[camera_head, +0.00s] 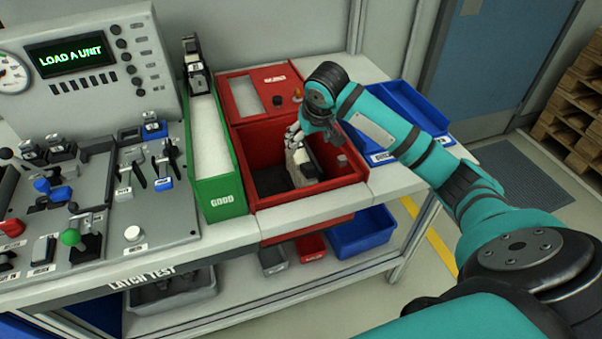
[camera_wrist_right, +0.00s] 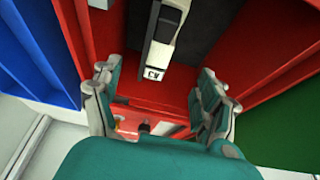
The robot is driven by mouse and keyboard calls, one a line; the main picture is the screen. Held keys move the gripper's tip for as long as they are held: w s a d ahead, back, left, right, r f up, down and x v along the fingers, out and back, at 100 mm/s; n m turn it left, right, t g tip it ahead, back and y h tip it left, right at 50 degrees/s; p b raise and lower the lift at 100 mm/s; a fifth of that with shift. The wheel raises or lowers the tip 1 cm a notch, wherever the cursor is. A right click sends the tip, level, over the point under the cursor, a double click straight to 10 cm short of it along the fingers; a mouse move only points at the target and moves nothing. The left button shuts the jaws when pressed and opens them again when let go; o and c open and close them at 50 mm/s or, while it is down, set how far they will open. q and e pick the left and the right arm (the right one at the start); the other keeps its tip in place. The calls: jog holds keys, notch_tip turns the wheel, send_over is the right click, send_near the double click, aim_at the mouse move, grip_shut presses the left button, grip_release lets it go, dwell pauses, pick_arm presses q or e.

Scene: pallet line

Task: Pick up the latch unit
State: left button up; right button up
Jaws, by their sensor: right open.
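A latch unit (camera_head: 304,163), pale grey and black, is tilted in the open red bin (camera_head: 262,213). In the right wrist view this latch unit (camera_wrist_right: 162,45) has a small white label on its near end. My right gripper (camera_head: 301,132) is over the red bin, pointing down near the unit. In the right wrist view the gripper's two fingers (camera_wrist_right: 155,103) are spread wide with nothing between them, and the unit shows past them. Another dark unit (camera_head: 196,66) is at the back end of the green GOOD tray (camera_head: 222,196). My left gripper is out of view.
The bin's red walls close in around my right gripper. Blue bins (camera_head: 400,118) stand to the right. The test panel (camera_head: 150,226) with levers and a "LOAD A UNIT" screen (camera_head: 72,54) is at the left. Bins sit on the shelf below.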

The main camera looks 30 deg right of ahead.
send_over(305, 160)
jog(key=s, duration=0.1)
jog(key=f, duration=0.5)
jog(key=shift+s+a+f, duration=0.15)
jog(key=shift+a+f, duration=0.15)
jog(key=shift+a, duration=0.05)
jog(key=shift+x, duration=1.2)
jog(key=shift+f, duration=0.25)
jog(key=x, duration=0.4)
jog(key=shift+s+d+f, duration=0.15)
jog(key=shift+f, duration=0.3)
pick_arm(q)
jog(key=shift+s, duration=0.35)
pick_arm(e)
jog(key=shift+r, duration=0.1)
grip_shut()
